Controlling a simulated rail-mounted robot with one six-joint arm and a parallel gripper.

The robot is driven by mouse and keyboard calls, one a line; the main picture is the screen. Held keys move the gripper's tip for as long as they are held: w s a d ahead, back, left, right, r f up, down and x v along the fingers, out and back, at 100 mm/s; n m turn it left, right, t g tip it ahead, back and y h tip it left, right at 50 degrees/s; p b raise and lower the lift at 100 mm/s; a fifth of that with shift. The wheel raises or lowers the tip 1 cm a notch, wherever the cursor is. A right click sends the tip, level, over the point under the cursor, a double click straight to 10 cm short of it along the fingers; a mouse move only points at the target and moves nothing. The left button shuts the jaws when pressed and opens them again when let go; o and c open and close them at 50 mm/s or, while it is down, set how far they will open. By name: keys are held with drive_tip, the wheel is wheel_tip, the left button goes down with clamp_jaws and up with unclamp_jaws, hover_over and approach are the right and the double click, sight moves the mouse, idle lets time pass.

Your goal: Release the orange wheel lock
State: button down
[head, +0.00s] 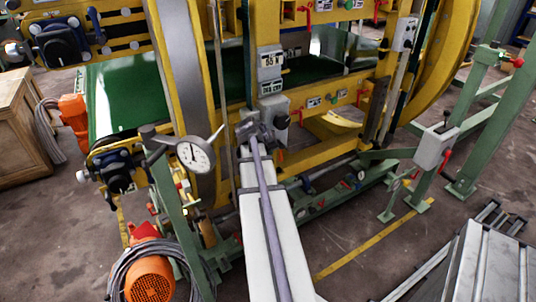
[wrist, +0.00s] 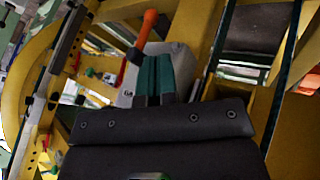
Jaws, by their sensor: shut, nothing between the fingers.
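An orange handle (wrist: 148,27), which looks like the orange wheel lock, stands up by a grey box (wrist: 180,68) in the wrist view. It leans a little and lies just beyond the tips of my gripper (wrist: 153,58). The two dark green fingers are together with nothing held. I cannot tell whether they touch the handle or the box. In the head view, my gripper (head: 257,129) is beside the grey box on the yellow frame, below the "55" plate. The orange handle is not clearly visible there.
A yellow machine frame (head: 327,107) with a green belt (head: 123,97) surrounds my gripper. A red lever (wrist: 121,73) is left of the fingers in the wrist view. A dial gauge (head: 194,155) stands left of my arm. Open floor (head: 365,238) lies to the right.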

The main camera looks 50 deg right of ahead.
drive_tip(key=b+x, duration=0.5)
drive_tip(key=x, duration=0.2)
drive_tip(key=shift+d+f, duration=0.2)
drive_tip(key=shift+f, duration=0.1)
